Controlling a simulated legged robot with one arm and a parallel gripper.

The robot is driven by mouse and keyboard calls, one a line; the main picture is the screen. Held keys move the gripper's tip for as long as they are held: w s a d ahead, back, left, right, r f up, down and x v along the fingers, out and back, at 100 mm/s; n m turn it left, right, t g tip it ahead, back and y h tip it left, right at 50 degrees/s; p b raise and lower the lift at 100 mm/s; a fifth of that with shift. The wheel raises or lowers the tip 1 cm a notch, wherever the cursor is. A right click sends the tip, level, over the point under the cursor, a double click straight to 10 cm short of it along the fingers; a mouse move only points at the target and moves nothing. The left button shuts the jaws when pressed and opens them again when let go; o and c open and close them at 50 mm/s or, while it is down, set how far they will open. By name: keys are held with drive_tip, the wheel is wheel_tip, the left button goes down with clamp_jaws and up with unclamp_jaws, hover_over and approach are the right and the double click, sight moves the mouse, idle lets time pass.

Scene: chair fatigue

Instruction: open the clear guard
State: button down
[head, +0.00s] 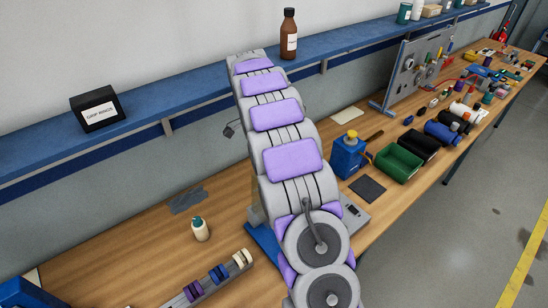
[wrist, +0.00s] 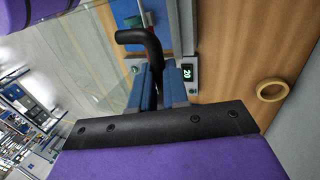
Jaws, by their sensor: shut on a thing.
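In the wrist view, my gripper (wrist: 160,76) has its two blue fingers shut on a black bent handle (wrist: 130,37) with a little red along its shaft. The clear guard (wrist: 88,58) looks like the see-through panel left of the handle, with faint edges. How the handle joins it, and whether the guard is raised, I cannot tell. A grey unit with a lit display (wrist: 187,73) sits just beyond the fingers, beside a blue plate (wrist: 184,22).
A tan ring (wrist: 272,90) lies on the wood right of the fingers. In the head view, a small bottle (head: 200,230) and a rack of coloured rings (head: 210,281) stand left of my arm. A blue device (head: 347,157) and a green bin (head: 399,164) stand right.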

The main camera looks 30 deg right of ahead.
drive_tip(key=shift+w+a+f, duration=0.2)
drive_tip(key=shift+w, duration=0.45)
drive_tip(key=c, duration=1.5)
unclamp_jaws()
drive_tip(key=o, duration=0.4)
drive_tip(key=shift+a+r, duration=0.15)
drive_tip(key=shift+a, duration=0.1)
drive_tip(key=shift+d, duration=0.15)
